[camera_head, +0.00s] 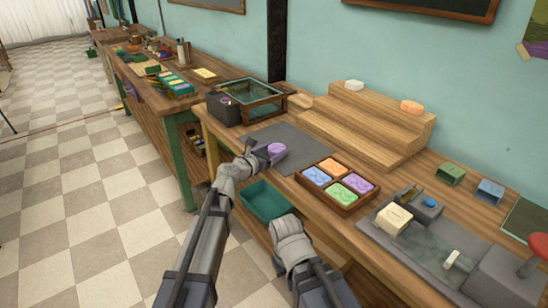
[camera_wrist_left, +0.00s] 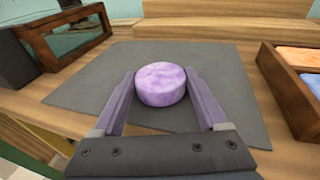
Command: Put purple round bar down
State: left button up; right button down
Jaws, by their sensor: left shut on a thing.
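The purple round bar (camera_head: 276,148) is a short marbled disc, seen over the dark grey mat (camera_head: 300,138) on the wooden bench. In the left wrist view the bar (camera_wrist_left: 161,84) is between the two fingertips of my left gripper (camera_wrist_left: 160,92), which is shut on it. The grey mat (camera_wrist_left: 100,85) is beneath and around it. The bar looks upright and at or very close to the mat; I cannot tell whether it touches. My right arm shows at the bottom of the head view, but its gripper does not show.
Right of the mat is a wooden tray (camera_head: 333,206) with blue, orange, green and purple square bars. Wooden steps (camera_head: 365,125) behind hold a white and an orange bar. A glass-sided box (camera_head: 250,97) stands back left. A teal bin (camera_head: 262,203) is below the bench edge.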

pick_arm(q)
jog(key=shift+f, duration=0.15)
jog(key=o, duration=1.3)
jog(key=shift+r+p, duration=0.3)
jog(key=shift+r, duration=0.05)
jog(key=p+v, duration=0.1)
jog(key=v, duration=1.1)
jog(key=shift+f, duration=0.25)
